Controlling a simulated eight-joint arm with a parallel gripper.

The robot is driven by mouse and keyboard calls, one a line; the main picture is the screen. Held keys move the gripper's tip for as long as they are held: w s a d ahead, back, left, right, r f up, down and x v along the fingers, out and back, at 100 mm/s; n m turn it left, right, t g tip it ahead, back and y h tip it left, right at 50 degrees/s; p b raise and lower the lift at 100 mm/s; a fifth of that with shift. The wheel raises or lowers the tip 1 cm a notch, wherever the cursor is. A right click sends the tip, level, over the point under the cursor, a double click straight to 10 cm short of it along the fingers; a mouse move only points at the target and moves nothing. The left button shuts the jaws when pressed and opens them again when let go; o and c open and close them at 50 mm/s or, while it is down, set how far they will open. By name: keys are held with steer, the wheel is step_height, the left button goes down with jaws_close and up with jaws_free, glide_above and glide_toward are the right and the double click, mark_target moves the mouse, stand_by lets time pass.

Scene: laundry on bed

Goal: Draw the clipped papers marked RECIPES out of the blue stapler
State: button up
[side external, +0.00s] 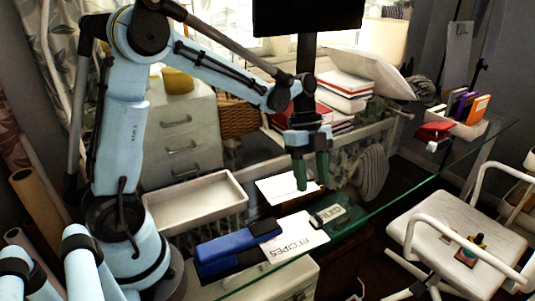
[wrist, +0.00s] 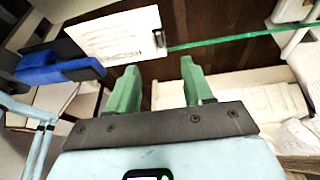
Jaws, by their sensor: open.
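The blue stapler (side external: 222,250) lies on the glass tabletop, left of centre in the side view; it also shows at the left of the wrist view (wrist: 50,72). White papers marked RECIPES (side external: 297,241) lie with one end at the stapler's jaws; how far they reach in is hidden. They also show in the wrist view (wrist: 112,38). A dark clip (side external: 331,213) is at their far end, also seen in the wrist view (wrist: 158,38). My gripper (side external: 312,186) points down, open and empty, above and behind the papers. Its green fingers (wrist: 158,72) are apart.
A white sheet (side external: 275,190) lies behind, near my fingers. An empty white tray (side external: 195,203) stands left. Stacked books (side external: 345,92) are at the back. A red item (side external: 433,132) and a bin of books (side external: 470,125) are far right. The glass edge (side external: 400,200) runs along the front.

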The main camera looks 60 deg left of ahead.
mark_target(303, 232)
steer(key=x, duration=0.9)
steer(key=shift+c, duration=0.3)
steer(key=shift+a, duration=0.1)
jaws_close()
